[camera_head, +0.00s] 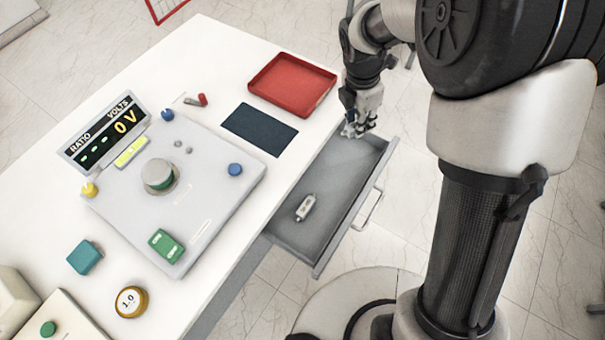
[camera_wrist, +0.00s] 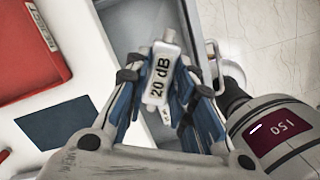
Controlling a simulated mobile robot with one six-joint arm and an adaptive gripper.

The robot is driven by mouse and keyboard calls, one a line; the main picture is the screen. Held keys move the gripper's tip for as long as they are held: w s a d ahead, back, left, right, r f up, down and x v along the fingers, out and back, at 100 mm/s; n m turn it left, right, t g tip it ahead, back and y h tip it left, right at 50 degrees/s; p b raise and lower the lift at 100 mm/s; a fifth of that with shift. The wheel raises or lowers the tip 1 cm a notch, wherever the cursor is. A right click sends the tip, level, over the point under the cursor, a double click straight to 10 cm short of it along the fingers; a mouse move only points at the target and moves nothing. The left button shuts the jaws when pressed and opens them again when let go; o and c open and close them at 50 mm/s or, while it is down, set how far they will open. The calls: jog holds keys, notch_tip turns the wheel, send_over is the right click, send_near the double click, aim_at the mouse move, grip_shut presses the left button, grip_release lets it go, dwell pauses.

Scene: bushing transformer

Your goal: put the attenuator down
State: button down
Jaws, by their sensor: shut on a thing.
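The attenuator (camera_wrist: 162,78) is a small white block with rounded ends, marked "20 dB". My gripper (camera_wrist: 160,70) is shut on it, with the blue-padded fingers on both sides, in the wrist view. In the head view my gripper (camera_head: 355,128) hangs over the far end of the open grey drawer (camera_head: 345,170); the attenuator there is too hidden to make out. A similar small white piece (camera_head: 305,208) lies on the drawer floor, towards the near end.
A red tray (camera_head: 292,84), marked "REJECT" in the wrist view (camera_wrist: 40,45), stands on the white table beside a dark blue mat (camera_head: 260,130). A grey panel (camera_head: 210,190) with a "0 V" display (camera_head: 105,135) and knobs is to the left. The mat is bare.

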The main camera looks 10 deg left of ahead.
jog(key=a+f+n+b, duration=0.1)
jog(key=f+n+b, duration=0.1)
jog(key=f, duration=0.4)
jog(key=a+f+n+b, duration=0.1)
jog(key=f+n+b, duration=0.1)
jog(key=f, duration=0.5)
jog(key=w+a+f+n+b, duration=0.1)
jog(key=f+n+b, duration=0.1)
jog(key=f, duration=0.4)
jog(key=shift+a+f+y+b, duration=0.2)
jog(key=shift+f+y+b, duration=0.2)
jog(key=shift+b, duration=0.3)
jog(key=shift+r, duration=0.1)
jog(key=shift+s, duration=0.1)
jog(key=c, duration=1.8)
grip_release()
jog(key=o, duration=0.4)
jog(key=shift+o, duration=0.2)
